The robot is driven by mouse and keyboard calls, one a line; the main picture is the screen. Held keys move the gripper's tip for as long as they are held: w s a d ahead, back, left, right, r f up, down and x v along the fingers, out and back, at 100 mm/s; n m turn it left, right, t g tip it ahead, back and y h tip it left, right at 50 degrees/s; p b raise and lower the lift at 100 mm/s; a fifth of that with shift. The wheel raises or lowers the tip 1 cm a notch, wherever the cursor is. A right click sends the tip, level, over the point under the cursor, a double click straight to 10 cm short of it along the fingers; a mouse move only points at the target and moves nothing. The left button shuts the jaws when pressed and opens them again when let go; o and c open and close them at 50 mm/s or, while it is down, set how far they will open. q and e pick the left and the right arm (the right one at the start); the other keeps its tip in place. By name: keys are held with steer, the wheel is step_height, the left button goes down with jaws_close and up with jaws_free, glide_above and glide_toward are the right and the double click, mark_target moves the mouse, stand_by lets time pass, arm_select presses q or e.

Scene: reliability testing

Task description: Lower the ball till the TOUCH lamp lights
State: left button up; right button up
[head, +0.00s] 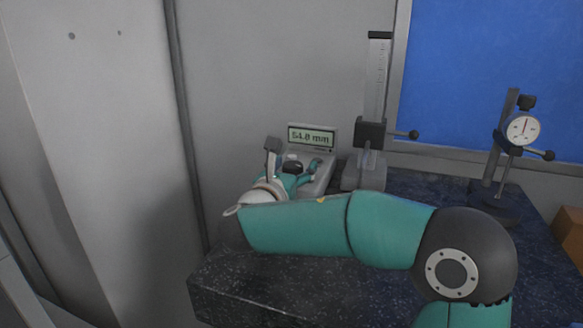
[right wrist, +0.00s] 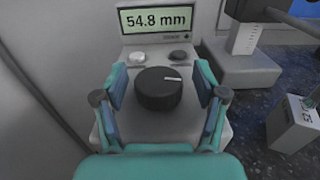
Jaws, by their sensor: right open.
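A grey control box (right wrist: 110,140) has a display (right wrist: 160,20) reading 54.8 mm, a white round piece (right wrist: 137,58), a dark round piece (right wrist: 180,57) and a large black knob (right wrist: 156,97) with a white pointer line. I cannot tell which piece, if any, is the TOUCH lamp, and no light shows. My right gripper (right wrist: 161,84) is open, its fingers on either side of the knob with small gaps. In the head view my right gripper (head: 296,172) is at the box, whose display (head: 311,137) shows above it. The ball is not visible. My left gripper is not in view.
A height stand (head: 376,80) with a scale and dark slider is right of the box. A dial gauge on a stand (head: 523,129) is farther right on the dark stone plate (head: 300,290). A small labelled block (right wrist: 293,128) shows at right in the wrist view.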

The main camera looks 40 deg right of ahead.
steer(key=c, duration=1.2)
steer(key=shift+o, duration=0.2)
steer(key=n+t+y+b, duration=0.1)
steer(key=t, duration=0.1)
steer(key=n+t+y+b, duration=0.1)
steer(key=n+t+b, duration=0.1)
steer(key=shift+s+d+f+y+b, duration=0.1)
steer(key=shift+d+f+y+b, duration=0.05)
steer(key=shift+y+b, duration=0.2)
steer(key=shift+n+t+y+b, duration=0.5)
steer(key=shift+n+t+y, duration=0.3)
steer(key=shift+t+y, duration=0.1)
steer(key=shift+r, duration=0.2)
steer(key=o, duration=1.2)
steer(key=shift+c, duration=0.2)
steer(key=shift+a, duration=0.2)
